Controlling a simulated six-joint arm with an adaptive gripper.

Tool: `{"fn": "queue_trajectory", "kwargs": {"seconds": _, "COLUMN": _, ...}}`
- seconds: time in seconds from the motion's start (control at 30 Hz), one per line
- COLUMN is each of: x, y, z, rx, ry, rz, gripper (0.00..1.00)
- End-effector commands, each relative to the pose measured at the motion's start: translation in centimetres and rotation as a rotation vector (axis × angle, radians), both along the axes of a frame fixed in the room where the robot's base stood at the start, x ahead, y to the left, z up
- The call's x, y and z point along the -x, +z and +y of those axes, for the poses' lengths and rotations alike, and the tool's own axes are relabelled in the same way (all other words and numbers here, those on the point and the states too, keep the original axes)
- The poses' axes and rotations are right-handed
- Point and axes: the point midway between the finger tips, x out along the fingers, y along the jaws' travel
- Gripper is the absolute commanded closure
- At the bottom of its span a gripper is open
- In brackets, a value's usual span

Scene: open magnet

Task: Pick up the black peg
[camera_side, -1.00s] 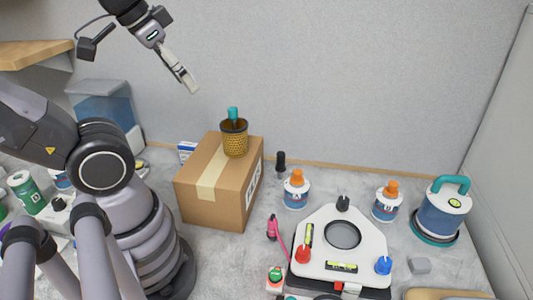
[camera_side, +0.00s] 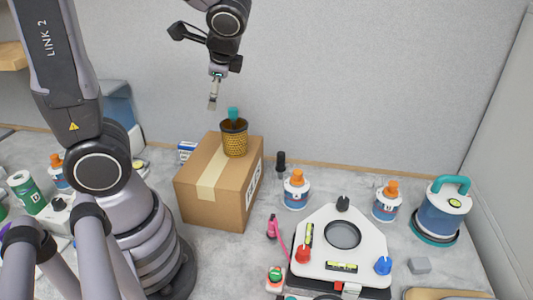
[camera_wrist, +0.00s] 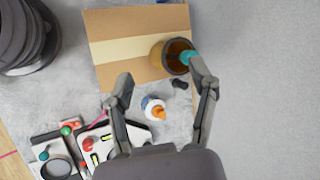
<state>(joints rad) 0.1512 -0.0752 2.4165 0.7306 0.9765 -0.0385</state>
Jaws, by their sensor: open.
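A black peg (camera_side: 343,203) stands at the top corner of the white plate (camera_side: 325,220), which also carries a red peg (camera_side: 303,254) and a blue peg (camera_side: 383,265). In the wrist view the black peg cannot be made out. Another dark upright thing (camera_side: 281,160) stands behind the box's right side; it shows in the wrist view (camera_wrist: 180,84). My gripper (camera_side: 212,102) is high above the box, left of and well away from the plate. In the wrist view my gripper (camera_wrist: 158,70) has its fingers apart with nothing held.
Bottles with orange caps (camera_side: 296,192) (camera_side: 386,204) flank the plate's back. A blue container with a teal handle (camera_side: 443,212) stands at right, near the wall.

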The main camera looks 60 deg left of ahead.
Motion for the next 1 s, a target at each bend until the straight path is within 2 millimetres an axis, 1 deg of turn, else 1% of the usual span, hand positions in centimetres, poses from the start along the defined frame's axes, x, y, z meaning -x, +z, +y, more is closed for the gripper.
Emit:
{"fn": "queue_trajectory", "kwargs": {"seconds": 0.03, "x": -1.4, "y": -1.3, "z": 0.3, "rx": -0.08, "ry": -0.079, "rz": 0.082, "gripper": 0.42}}
{"fn": "queue_trajectory", "kwargs": {"seconds": 0.1, "x": -3.7, "y": -2.9, "z": 0.8, "rx": -0.193, "ry": -0.202, "rz": 0.175, "gripper": 0.42}}
{"fn": "queue_trajectory", "kwargs": {"seconds": 0.17, "x": -5.6, "y": -4.4, "z": 0.9, "rx": -0.285, "ry": -0.314, "rz": 0.252, "gripper": 0.42}}
{"fn": "queue_trajectory", "kwargs": {"seconds": 0.2, "x": -6.9, "y": -5.6, "z": 0.8, "rx": -0.343, "ry": -0.394, "rz": 0.302, "gripper": 0.42}}
{"fn": "queue_trajectory", "kwargs": {"seconds": 0.27, "x": -8.8, "y": -7.6, "z": 0.4, "rx": -0.423, "ry": -0.516, "rz": 0.371, "gripper": 0.42}}
{"fn": "queue_trajectory", "kwargs": {"seconds": 0.3, "x": -10.0, "y": -9.1, "z": 0.0, "rx": -0.474, "ry": -0.601, "rz": 0.415, "gripper": 0.42}}
{"fn": "queue_trajectory", "kwargs": {"seconds": 0.37, "x": -11.5, "y": -11.4, "z": -0.7, "rx": -0.539, "ry": -0.726, "rz": 0.474, "gripper": 0.42}}
{"fn": "queue_trajectory", "kwargs": {"seconds": 0.4, "x": -12.4, "y": -13.0, "z": -1.3, "rx": -0.577, "ry": -0.807, "rz": 0.508, "gripper": 0.42}}
{"fn": "queue_trajectory", "kwargs": {"seconds": 0.5, "x": -13.9, "y": -16.6, "z": -2.7, "rx": -0.647, "ry": -0.981, "rz": 0.576, "gripper": 0.42}}
{"fn": "queue_trajectory", "kwargs": {"seconds": 0.6, "x": -14.7, "y": -19.3, "z": -3.8, "rx": -0.687, "ry": -1.105, "rz": 0.614, "gripper": 0.42}}
{"fn": "queue_trajectory", "kwargs": {"seconds": 0.73, "x": -15.1, "y": -21.1, "z": -4.4, "rx": -0.708, "ry": -1.182, "rz": 0.636, "gripper": 0.42}}
{"fn": "queue_trajectory", "kwargs": {"seconds": 0.87, "x": -15.8, "y": -22.1, "z": -3.3, "rx": -0.71, "ry": -1.192, "rz": 0.639, "gripper": 0.42}}
{"fn": "queue_trajectory", "kwargs": {"seconds": 1.0, "x": -17.2, "y": -23.5, "z": -1.1, "rx": -0.709, "ry": -1.187, "rz": 0.639, "gripper": 0.42}}
